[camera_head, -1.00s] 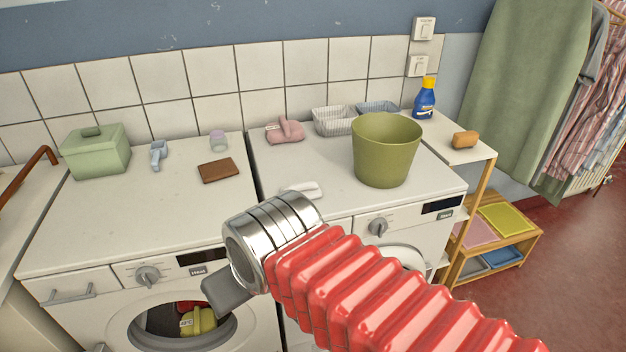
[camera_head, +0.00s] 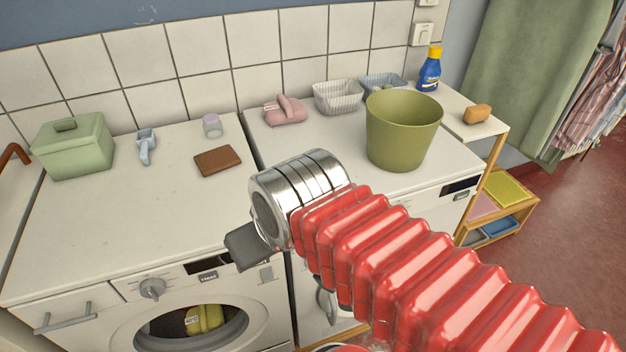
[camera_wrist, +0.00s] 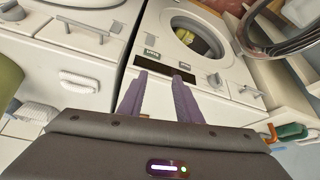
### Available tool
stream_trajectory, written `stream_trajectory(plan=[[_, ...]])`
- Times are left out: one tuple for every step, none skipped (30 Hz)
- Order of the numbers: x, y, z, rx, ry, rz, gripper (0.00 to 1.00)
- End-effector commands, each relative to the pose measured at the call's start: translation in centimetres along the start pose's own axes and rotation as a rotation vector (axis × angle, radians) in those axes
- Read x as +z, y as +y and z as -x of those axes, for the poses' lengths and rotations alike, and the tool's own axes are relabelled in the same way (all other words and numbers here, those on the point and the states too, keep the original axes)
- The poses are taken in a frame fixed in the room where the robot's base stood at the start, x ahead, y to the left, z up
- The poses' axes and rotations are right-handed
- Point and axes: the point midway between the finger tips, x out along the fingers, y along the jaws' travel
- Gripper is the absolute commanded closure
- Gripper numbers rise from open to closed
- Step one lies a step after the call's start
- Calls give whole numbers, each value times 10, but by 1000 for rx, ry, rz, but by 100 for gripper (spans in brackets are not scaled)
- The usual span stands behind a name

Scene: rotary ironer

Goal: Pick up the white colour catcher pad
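The white colour catcher pad is not visible in the head view now, where my arm covers its spot on the right machine's top (camera_head: 290,125). In the head view only a dark part of my gripper shows.
The olive bin (camera_head: 401,132) stands on the right machine, with a pink item (camera_head: 285,110) and wire basket (camera_head: 338,97) behind. A brown block (camera_head: 217,161), scoop (camera_head: 146,147) and green box (camera_head: 73,147) sit on the left machine. A blue bottle (camera_head: 430,69) stands on the shelf.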

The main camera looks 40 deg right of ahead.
Motion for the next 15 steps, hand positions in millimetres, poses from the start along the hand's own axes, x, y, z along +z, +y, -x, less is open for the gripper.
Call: stream_trajectory(plan=[[0,0,0,0,0,0,65],[0,0,0,0,-1,0,63],[-2,1,1,1,-2,-1,60],[-3,1,1,2,-3,-2,58],[-4,2,2,3,-6,-3,56],[-7,3,2,5,-11,-5,53],[-9,5,3,8,-18,-7,51],[-13,6,4,10,-23,-9,49],[-18,11,5,14,-32,-14,46],[-22,14,6,18,-40,-19,44],[-27,17,6,21,-50,-22,42],[-34,22,8,26,-63,-28,39],[-39,25,8,30,-74,-32,37],[-44,29,9,34,-86,-36,35],[-52,34,10,39,-100,-43,32]])
